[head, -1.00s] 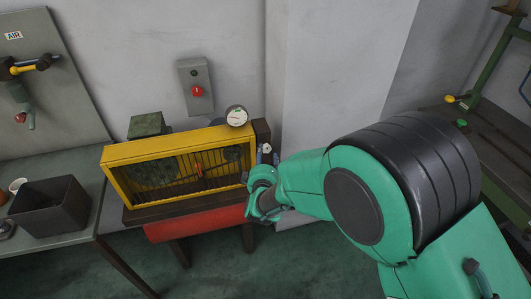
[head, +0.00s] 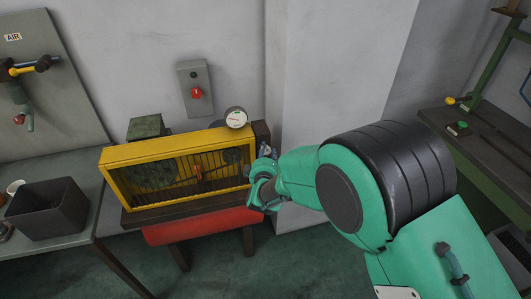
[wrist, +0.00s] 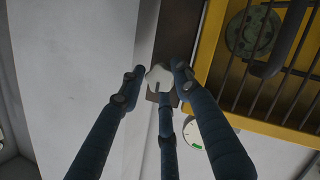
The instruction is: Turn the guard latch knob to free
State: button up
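The guard latch knob (wrist: 160,76) is a pale, lobed knob with a dark mark, on a dark brown post at the guard's right end. In the head view the knob (head: 266,150) is mostly hidden by my gripper (head: 260,172). In the wrist view my gripper (wrist: 160,80) has three dark blue fingers standing around the knob. A small gap shows at the left finger; the right and lower fingertips look very close to it, and contact is unclear. The yellow barred guard (head: 125,158) stands left of my gripper and looks closed.
A white round dial (head: 236,117) sits on the guard's top. A grey box with a red switch (head: 197,92) is on the wall behind. A wall corner (head: 300,100) stands close behind my arm. A dark bin (head: 50,208) is on the left bench.

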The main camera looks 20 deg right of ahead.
jog(key=shift+a+r, duration=0.1)
jog(key=shift+a, duration=0.15)
jog(key=shift+c, duration=0.6)
